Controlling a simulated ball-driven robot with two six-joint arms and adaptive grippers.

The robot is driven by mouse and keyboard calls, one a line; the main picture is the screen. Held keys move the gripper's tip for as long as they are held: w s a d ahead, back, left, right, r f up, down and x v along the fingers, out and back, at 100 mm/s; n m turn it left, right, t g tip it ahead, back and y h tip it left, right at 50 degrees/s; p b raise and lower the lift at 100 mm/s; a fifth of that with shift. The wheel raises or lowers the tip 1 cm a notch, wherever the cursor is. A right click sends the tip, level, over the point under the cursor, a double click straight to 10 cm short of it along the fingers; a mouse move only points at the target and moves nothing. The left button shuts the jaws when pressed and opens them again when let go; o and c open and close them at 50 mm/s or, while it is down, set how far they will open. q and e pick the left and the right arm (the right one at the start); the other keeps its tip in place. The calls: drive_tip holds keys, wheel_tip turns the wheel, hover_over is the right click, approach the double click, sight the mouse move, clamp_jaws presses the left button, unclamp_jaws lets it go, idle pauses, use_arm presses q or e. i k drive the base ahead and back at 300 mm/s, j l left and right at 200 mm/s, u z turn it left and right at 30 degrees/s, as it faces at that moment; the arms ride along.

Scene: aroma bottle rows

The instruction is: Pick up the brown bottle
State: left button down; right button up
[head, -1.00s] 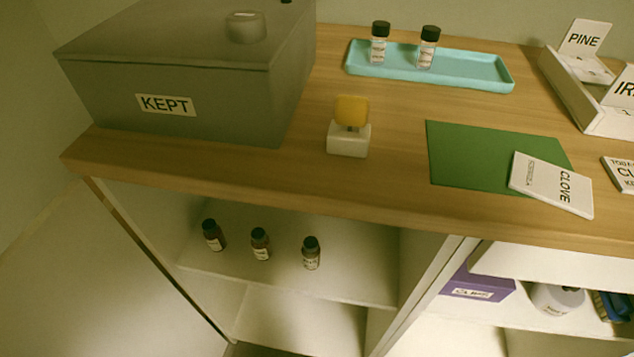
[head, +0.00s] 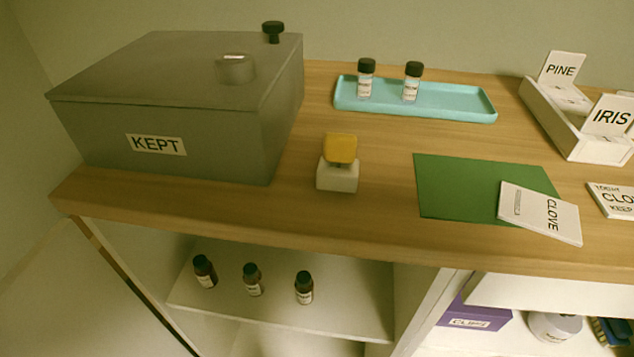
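Three small dark brown bottles with black caps and pale labels stand upright in a row on the shelf below the tabletop in the head view. They are the left bottle (head: 205,272), the middle bottle (head: 252,280) and the right bottle (head: 304,288). Two clear bottles with black caps, one at left (head: 365,80) and one at right (head: 411,84), stand on the turquoise tray (head: 455,108). Another black-capped object (head: 273,32) shows on or behind the grey box, mostly hidden below its cap. Neither gripper is in view.
A grey box labelled KEPT (head: 220,150) fills the table's left end. A yellow-topped white block (head: 338,177), a green mat (head: 455,185), a CLOVE card (head: 540,212) and a white card holder (head: 575,135) are on the wooden tabletop (head: 380,235). A purple box (head: 475,315) sits on the right lower shelf.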

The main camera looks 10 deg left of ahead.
sight(205, 272)
drive_tip(key=j+u, duration=0.15)
drive_tip(key=u, duration=0.9)
